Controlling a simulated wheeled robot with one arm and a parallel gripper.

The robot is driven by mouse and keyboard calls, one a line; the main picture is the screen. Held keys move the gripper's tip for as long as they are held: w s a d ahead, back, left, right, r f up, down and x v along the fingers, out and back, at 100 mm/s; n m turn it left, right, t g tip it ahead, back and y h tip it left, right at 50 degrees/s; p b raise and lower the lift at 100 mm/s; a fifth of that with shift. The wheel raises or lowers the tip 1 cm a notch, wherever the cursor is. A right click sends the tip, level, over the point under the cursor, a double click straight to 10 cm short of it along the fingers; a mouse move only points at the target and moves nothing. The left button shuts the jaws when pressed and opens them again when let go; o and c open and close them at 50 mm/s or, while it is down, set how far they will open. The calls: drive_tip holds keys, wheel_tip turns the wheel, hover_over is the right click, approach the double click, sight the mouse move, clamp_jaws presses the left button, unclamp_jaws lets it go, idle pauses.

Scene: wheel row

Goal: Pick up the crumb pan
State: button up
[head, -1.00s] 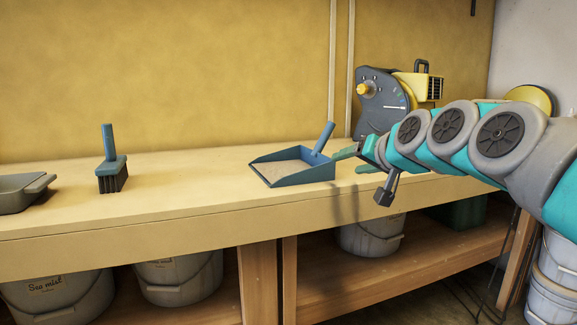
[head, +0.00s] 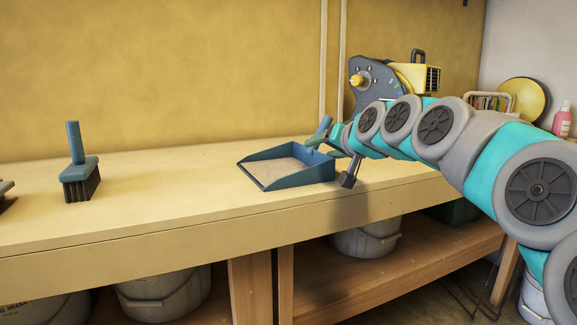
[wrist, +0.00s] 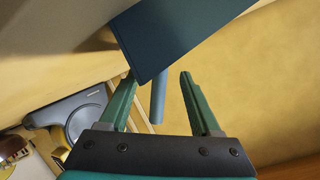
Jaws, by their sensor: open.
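The crumb pan (head: 290,180) is a dark blue dustpan with pale crumbs in it. It sits on the workbench in the head view, its blue handle (head: 323,128) rising at the back right. My gripper (head: 322,143) is at the handle's side, coming from the right. In the wrist view my gripper (wrist: 158,77) has its two green fingers apart. The handle (wrist: 157,105) shows between them, nearer the left finger. The pan's dark blue body (wrist: 185,35) fills the top middle there. I cannot tell whether a finger touches the handle.
A blue brush (head: 79,165) stands on the bench (head: 150,215) to the left, with clear bench between it and the pan. A grey and yellow machine (head: 378,88) stands behind my arm. Buckets (head: 365,238) sit on the shelf below.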

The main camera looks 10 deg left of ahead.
sight(316, 150)
drive_tip(key=x, duration=0.3)
drive_tip(key=shift+w+a+f, duration=0.1)
drive_tip(key=shift+w+a, duration=0.05)
clamp_jaws()
idle(0.4)
